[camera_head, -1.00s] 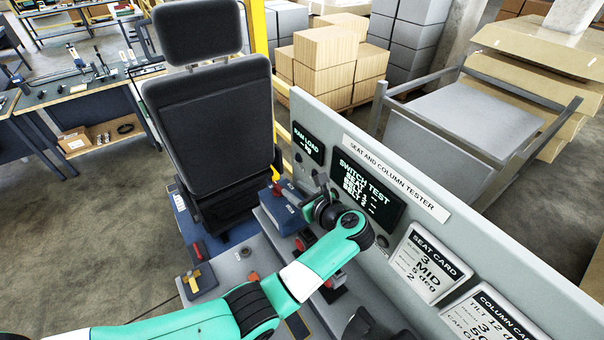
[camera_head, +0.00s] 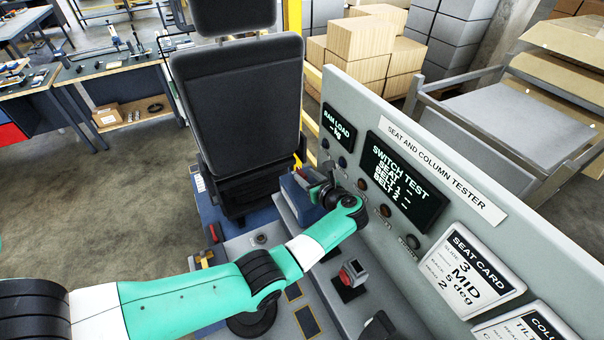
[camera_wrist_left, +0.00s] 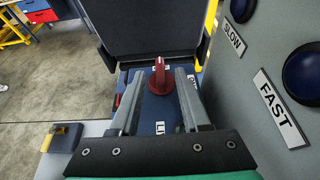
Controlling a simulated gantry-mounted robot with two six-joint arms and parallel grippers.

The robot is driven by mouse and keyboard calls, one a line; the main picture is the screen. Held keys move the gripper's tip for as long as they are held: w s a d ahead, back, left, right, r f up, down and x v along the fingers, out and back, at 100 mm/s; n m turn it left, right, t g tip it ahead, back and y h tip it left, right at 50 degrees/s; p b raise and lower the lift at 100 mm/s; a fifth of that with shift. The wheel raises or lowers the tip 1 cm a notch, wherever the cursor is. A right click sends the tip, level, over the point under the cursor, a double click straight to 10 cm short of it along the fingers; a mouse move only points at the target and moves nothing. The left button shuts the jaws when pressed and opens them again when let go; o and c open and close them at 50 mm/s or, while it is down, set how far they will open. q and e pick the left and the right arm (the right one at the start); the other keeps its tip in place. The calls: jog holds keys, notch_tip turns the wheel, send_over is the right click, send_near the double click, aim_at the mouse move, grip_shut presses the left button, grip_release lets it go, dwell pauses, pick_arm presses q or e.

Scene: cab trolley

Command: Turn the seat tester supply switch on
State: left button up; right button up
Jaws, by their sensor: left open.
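A red rotary knob (camera_wrist_left: 158,76) stands on a blue box with partly hidden white labels in the left wrist view. I cannot read whether it is marked as the supply switch. The tester panel (camera_head: 470,262) carries a lit "SWITCH TEST" display (camera_head: 402,184) with dashes. My right gripper is out of view.
The black seat (camera_head: 240,110) stands just behind the box. The upright panel borders the right side, with round buttons and cards. A red switch on a black base (camera_head: 351,273) sits on the grey deck below my arm. Open floor lies to the left.

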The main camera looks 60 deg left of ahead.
aim_at(302, 173)
pick_arm(q)
jog(key=x, duration=0.3)
jog(key=shift+a+f, duration=0.2)
jog(key=shift+a, duration=0.05)
grip_shut()
